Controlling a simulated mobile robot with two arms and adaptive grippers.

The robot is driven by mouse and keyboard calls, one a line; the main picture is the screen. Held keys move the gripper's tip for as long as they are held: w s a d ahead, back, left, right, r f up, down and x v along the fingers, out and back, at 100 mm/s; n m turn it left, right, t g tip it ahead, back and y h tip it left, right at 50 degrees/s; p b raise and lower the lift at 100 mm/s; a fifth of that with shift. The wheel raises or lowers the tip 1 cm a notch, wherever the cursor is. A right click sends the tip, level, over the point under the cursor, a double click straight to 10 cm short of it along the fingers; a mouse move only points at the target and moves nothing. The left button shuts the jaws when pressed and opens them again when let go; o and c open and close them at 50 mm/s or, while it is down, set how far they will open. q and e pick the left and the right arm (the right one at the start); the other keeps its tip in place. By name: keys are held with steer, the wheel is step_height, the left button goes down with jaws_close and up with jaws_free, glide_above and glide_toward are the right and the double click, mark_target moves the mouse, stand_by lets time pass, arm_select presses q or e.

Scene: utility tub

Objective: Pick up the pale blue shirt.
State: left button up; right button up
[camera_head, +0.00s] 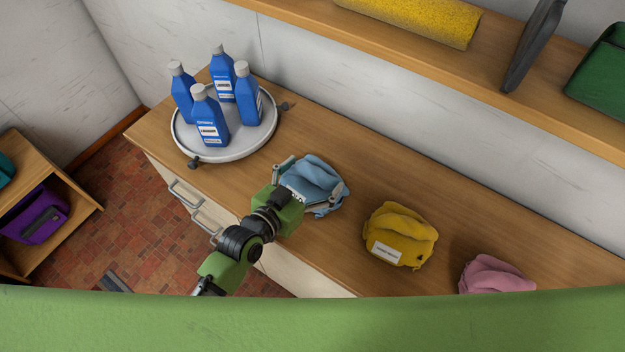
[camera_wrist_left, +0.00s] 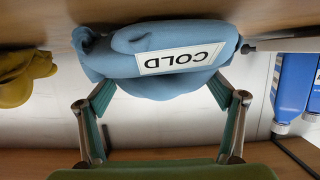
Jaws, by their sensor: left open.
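The pale blue shirt (camera_head: 318,178) is a folded bundle on the wooden counter, between the round tray and a yellow bundle. In the left wrist view the shirt (camera_wrist_left: 150,50) appears upside down, with a white label reading COLD. My left gripper (camera_head: 308,187) is at the shirt, with its fingers spread toward either side of it. In the left wrist view the open left gripper (camera_wrist_left: 163,92) has its fingertips at the shirt's near edge; I cannot tell whether they touch it. My right gripper is not in view.
Several blue bottles (camera_head: 210,122) stand on a round tray (camera_head: 225,156) at the counter's left. A yellow bundle (camera_head: 400,232) and a pink bundle (camera_head: 492,274) lie to the right. A shelf (camera_head: 390,55) runs above the back. A purple item (camera_head: 40,215) sits in a low cabinet.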

arm_select(q)
steer(key=shift+c, duration=0.4)
steer(key=c, duration=1.3)
steer(key=shift+r, duration=0.2)
